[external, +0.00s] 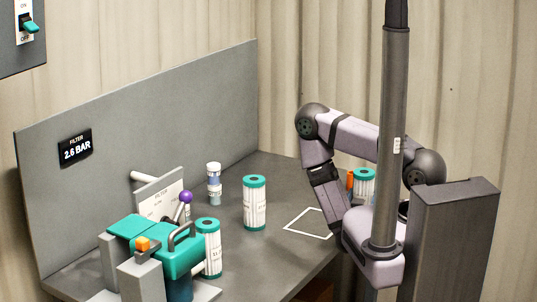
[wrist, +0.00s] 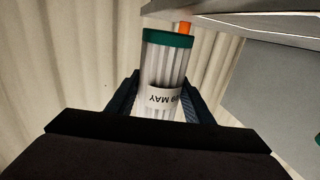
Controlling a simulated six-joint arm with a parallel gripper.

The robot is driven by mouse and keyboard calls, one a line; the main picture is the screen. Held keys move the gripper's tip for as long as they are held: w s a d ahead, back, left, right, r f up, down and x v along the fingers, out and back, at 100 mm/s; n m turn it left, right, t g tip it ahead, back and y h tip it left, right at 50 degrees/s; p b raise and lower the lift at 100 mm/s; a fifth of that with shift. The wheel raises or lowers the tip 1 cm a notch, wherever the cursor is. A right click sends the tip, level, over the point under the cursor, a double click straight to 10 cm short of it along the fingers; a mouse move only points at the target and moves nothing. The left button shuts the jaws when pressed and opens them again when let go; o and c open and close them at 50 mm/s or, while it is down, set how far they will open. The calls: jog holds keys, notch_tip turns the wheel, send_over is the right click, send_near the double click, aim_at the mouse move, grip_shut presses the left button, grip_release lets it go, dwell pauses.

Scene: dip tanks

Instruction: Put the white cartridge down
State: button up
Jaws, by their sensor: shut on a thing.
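The white cartridge (wrist: 163,68) has a teal end cap and a paper label reading "09 MAY", upside down in the wrist view. My gripper (wrist: 160,92) is shut on it, one dark finger on each side of its body. In the external view, a white cartridge with a teal cap (external: 365,176) shows partly behind my arm and appears to be the held one. An orange piece (wrist: 185,28) shows behind its cap. My fingers are hidden in the external view. I cannot tell whether the cartridge touches anything below.
A white outline (external: 310,222) marks an empty patch on the grey bench (external: 285,180). Two similar cartridges stand there, one in the middle (external: 255,205) and one (external: 210,250) beside the teal filter unit (external: 180,258). A small bottle (external: 214,185) and a purple-knobbed lever (external: 186,197) are near.

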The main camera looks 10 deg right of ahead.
aim_at(358, 181)
jog(key=shift+w+r, duration=0.1)
jog(key=shift+w+r, duration=0.1)
jog(key=shift+r, duration=0.15)
jog(key=r, duration=0.1)
jog(key=w+r, duration=0.1)
jog(key=r, duration=0.1)
jog(key=shift+w+a+r, duration=0.2)
jog(key=shift+w+a, duration=0.2)
jog(key=w+a+r+n+t+y, duration=0.2)
jog(key=a+y, duration=0.4)
jog(key=a, duration=0.3)
jog(key=shift+w+a+r+n+y, duration=0.15)
jog(key=shift+w+r+n+y, duration=0.15)
jog(key=shift+w+r+n, duration=0.65)
jog(key=shift+s+f+n, duration=0.2)
jog(key=shift+f+n, duration=0.05)
jog(key=shift+f, duration=0.25)
jog(key=shift+f+p, duration=0.6)
jog(key=shift+f, duration=2.2)
jog(key=shift+f, duration=0.15)
